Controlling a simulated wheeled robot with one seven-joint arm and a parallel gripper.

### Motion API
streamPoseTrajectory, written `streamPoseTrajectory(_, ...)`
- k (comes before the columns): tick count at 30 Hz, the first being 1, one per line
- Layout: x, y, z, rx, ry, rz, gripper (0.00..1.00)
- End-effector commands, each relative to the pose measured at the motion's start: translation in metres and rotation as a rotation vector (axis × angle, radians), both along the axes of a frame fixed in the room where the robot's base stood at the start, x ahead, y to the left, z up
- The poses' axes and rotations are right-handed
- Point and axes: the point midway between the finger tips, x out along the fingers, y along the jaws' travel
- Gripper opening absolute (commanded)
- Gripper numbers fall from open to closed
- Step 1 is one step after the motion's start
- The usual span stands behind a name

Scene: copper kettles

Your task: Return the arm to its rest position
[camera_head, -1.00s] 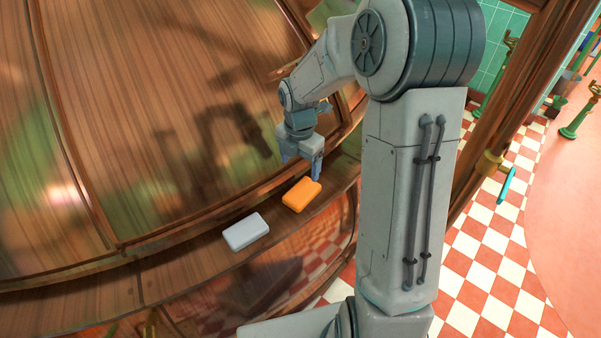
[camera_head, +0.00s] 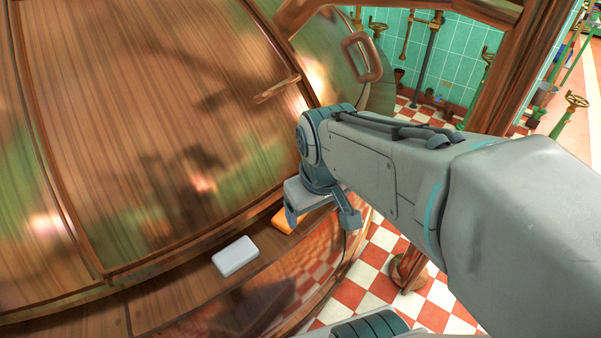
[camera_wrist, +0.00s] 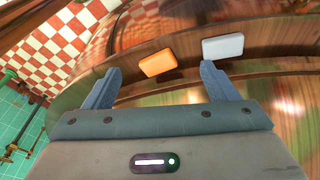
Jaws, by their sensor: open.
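My gripper (camera_head: 322,220) is open and empty in the head view, above and to the right of the ledge on the kettle. In the wrist view its two fingers (camera_wrist: 160,88) are spread apart with nothing between them. An orange block (camera_head: 284,221) lies on the ledge, partly hidden behind my gripper in the head view. The orange block (camera_wrist: 158,63) shows whole in the wrist view, beyond the fingertips and apart from them. My arm reaches in from the lower right of the head view.
A white block (camera_head: 236,256) lies on the wooden ledge (camera_head: 160,305), left of the orange block. The large copper kettle (camera_head: 130,120) rises behind the ledge. A wooden post (camera_head: 515,75) stands at upper right. Red and white floor tiles (camera_head: 350,295) lie below the ledge.

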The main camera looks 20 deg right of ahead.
Motion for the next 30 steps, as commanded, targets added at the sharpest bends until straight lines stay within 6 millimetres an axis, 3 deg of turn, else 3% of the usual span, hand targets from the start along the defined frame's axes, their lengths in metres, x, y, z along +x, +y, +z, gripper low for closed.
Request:
streamPoseTrajectory(7,-0.020,0.002,0.002,0.072,-0.027,-0.200,0.80)
streamPoseTrajectory(30,-0.020,0.002,0.004,0.074,-0.028,-0.207,0.80)
